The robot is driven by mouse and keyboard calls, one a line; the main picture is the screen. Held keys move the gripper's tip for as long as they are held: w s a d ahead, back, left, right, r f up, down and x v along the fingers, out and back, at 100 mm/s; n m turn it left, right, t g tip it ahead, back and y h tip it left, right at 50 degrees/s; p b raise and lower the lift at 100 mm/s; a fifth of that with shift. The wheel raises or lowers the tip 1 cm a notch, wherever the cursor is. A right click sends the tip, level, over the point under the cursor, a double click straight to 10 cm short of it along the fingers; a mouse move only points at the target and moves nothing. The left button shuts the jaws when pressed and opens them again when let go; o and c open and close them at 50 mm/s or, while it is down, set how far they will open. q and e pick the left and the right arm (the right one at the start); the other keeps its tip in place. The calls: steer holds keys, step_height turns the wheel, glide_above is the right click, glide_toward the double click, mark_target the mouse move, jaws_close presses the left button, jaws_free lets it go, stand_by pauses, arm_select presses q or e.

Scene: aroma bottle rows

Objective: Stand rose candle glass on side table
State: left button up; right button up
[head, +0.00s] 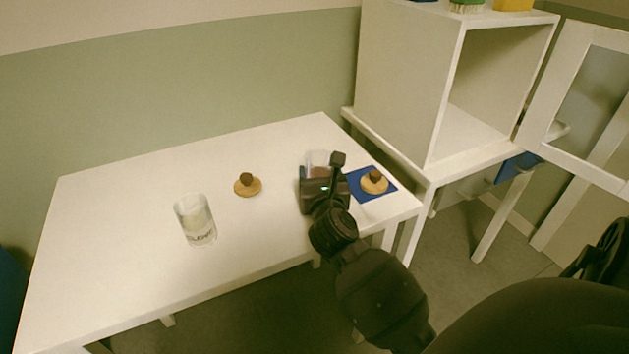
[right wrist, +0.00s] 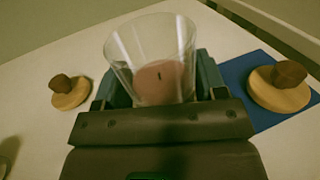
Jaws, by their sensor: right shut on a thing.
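The rose candle glass is a clear tumbler with a pinkish candle and dark wick. It shows in the head view (head: 318,159) and the right wrist view (right wrist: 158,70). My right gripper (head: 323,176) is shut on it, with one finger on each side in the right wrist view (right wrist: 160,90). The glass looks roughly upright, over the right part of the white side table (head: 130,210). I cannot tell whether its base touches the table, as the gripper hides it. My left gripper is not in view.
A clear glass with a pale candle (head: 196,222) stands on the table's left half. One wooden lid (head: 247,186) lies mid-table; another (head: 375,183) lies on a blue mat (head: 362,193) at the right end. A white open cabinet (head: 405,80) stands behind right.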

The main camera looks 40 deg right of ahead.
steer(key=shift+f, duration=0.7)
steer(key=shift+r, duration=0.25)
steer(key=shift+f, duration=0.25)
steer(key=o, duration=1.1)
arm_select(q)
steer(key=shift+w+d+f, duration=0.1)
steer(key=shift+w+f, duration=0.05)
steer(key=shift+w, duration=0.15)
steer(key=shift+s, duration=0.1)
arm_select(e)
steer(key=shift+r, duration=0.15)
steer(key=shift+s+a, duration=0.1)
steer(key=shift+s, duration=0.05)
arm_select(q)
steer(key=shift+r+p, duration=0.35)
arm_select(e)
steer(key=v, duration=1.1)
steer(key=shift+s+a, duration=0.25)
steer(key=shift+s, duration=0.05)
